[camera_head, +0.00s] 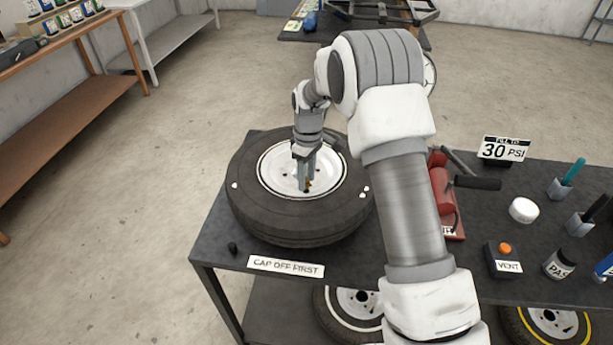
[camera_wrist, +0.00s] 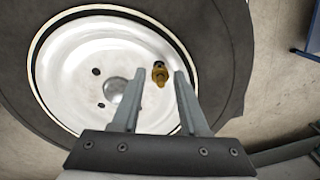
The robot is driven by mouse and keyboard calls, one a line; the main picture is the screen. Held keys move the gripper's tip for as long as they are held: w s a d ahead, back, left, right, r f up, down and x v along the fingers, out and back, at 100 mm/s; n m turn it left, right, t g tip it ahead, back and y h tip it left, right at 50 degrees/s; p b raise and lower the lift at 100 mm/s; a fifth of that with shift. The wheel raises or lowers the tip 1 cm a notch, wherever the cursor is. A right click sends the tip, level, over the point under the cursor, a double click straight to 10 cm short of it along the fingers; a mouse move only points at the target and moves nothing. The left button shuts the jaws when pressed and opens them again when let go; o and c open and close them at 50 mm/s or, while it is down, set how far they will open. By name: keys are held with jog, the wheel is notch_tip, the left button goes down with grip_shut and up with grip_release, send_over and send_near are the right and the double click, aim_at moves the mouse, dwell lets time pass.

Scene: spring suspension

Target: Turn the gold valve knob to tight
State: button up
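A gold valve knob (camera_wrist: 160,75) stands on the white wheel rim (camera_wrist: 70,75) of a tyre. In the wrist view it lies between the tips of my gripper (camera_wrist: 158,80), with a gap on both sides, nearer the right finger. In the head view my gripper (camera_head: 306,184) points down over the right front part of the rim (camera_head: 280,172), and only a bit of the gold knob (camera_head: 308,184) shows by the fingers. The gripper is open. A dark part sits beside the knob in the wrist view. The tyre (camera_head: 285,222) lies flat on the dark table.
A small black cap (camera_head: 233,248) and a "CAP OFF FIRST" sign (camera_head: 286,267) are at the table's front left. A red pump (camera_head: 445,200), a "VENT" box (camera_head: 503,262) and a "30 PSI" sign (camera_head: 503,149) stand right of my arm.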

grip_shut()
jog(key=m+b, duration=0.1)
jog(key=m, duration=0.2)
jog(key=shift+m+b, duration=0.35)
jog(key=shift+m, duration=0.05)
jog(key=m+b, duration=0.1)
jog(key=m, duration=0.2)
jog(key=shift+m, duration=0.3)
jog(key=m, duration=0.3)
jog(key=shift+m, duration=0.3)
jog(key=shift+m+t+b, duration=0.3)
jog(key=shift+m+b, duration=0.1)
jog(key=shift+m, duration=1.7)
